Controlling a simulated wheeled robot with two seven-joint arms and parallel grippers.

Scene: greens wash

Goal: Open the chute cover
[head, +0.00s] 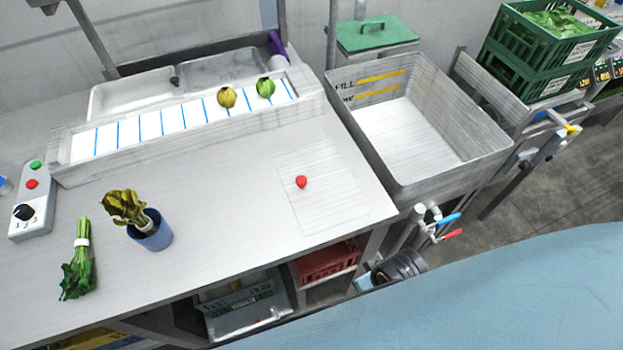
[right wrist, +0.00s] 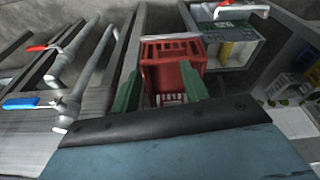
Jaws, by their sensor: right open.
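A green cover (head: 376,34) with a raised handle lies flat on top of a box-like stand behind the sink; it looks shut, and no label on it can be read. It is the only thing in view that looks like the chute cover. My right gripper (right wrist: 161,90) shows only in the right wrist view, with two green fingers spread apart and nothing between them. It faces a red crate (right wrist: 174,68) under the worktop, far from the green cover. My left gripper is in neither view.
The sink (head: 477,150) stands between the worktop (head: 230,190) and stacked green crates (head: 548,40). Pipes with blue and red valve handles (head: 447,222) stick out below it.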

